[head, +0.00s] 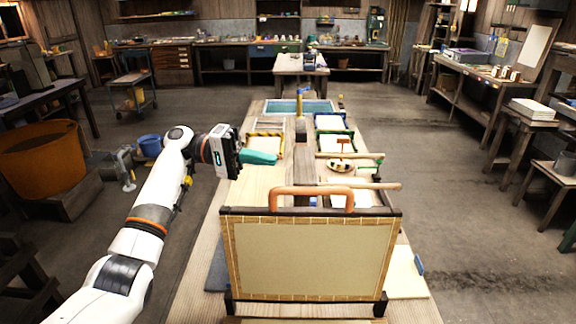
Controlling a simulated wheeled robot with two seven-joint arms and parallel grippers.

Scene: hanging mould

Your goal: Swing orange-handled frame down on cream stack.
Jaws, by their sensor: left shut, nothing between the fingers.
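The frame (310,256) stands upright at the near end of the long table, with a pale mesh panel and a dark top bar. Its orange handle (312,190) arches above that top bar. Dark brackets hold its lower corners. A cream sheet or stack (408,276) shows at the frame's right edge; the frame hides the rest, and I cannot tell its height. My left gripper (272,158) is shut and empty, with teal fingers pointing right, up and to the left of the handle and apart from it. My right gripper is not in view.
Wooden rods (360,187) lie across the table behind the frame. Several small framed trays (336,122) and a plate with a red-handled tool (340,166) are farther back. Bare tabletop (243,192) lies left of the handle. An orange tub (42,160) stands at the left.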

